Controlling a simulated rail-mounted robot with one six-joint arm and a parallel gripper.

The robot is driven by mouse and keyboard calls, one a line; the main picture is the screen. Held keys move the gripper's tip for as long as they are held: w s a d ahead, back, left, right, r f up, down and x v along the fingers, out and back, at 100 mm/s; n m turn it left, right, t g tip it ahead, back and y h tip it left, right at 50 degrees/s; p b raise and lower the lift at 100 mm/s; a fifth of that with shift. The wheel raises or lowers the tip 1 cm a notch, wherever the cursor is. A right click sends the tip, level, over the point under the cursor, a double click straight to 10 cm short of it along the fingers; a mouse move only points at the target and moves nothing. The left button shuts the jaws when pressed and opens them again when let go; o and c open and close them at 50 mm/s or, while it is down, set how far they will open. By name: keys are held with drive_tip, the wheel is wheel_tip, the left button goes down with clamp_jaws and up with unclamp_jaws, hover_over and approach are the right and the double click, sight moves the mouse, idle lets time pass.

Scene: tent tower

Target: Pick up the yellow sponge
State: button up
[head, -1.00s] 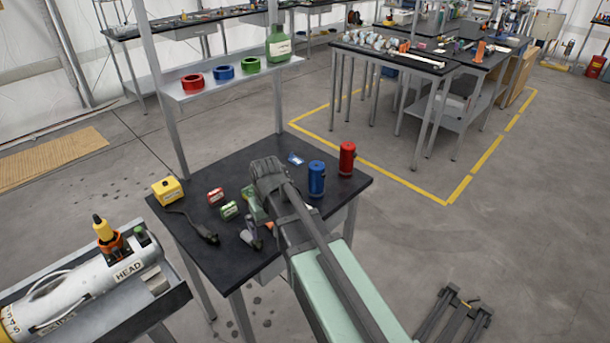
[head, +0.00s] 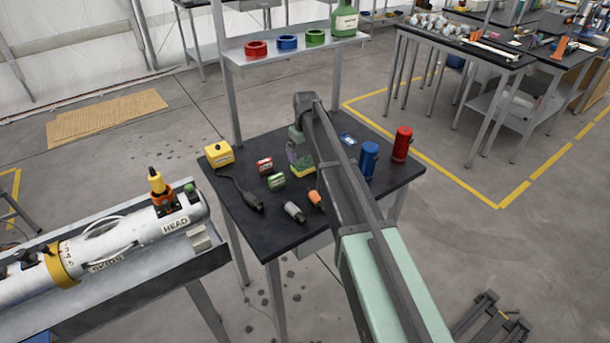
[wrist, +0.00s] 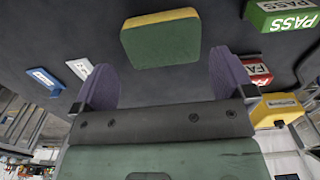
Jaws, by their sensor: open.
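The yellow sponge (wrist: 160,38), with a green face and a yellow edge, lies on the black tabletop in the wrist view. In the head view the sponge (head: 303,171) shows small just below my gripper (head: 296,152), partly hidden by it. In the wrist view my gripper (wrist: 162,72) has its two purple fingers wide apart and nothing between them. The sponge appears just beyond the fingertips, roughly centred between them. I see no contact with it.
Near the sponge are a red FAIL block (head: 264,165), a green PASS block (head: 276,181), a grey item (head: 294,212) and an orange item (head: 315,198). A yellow box (head: 218,153) is left; blue (head: 369,160) and red (head: 402,143) canisters stand right.

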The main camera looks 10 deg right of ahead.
sight(305, 162)
wheel_tip(305, 162, down, 6)
drive_tip(key=b, duration=0.5)
drive_tip(key=shift+a+r, duration=0.15)
drive_tip(key=shift+r, duration=0.3)
drive_tip(key=shift+c, duration=0.2)
drive_tip(key=c, duration=0.6)
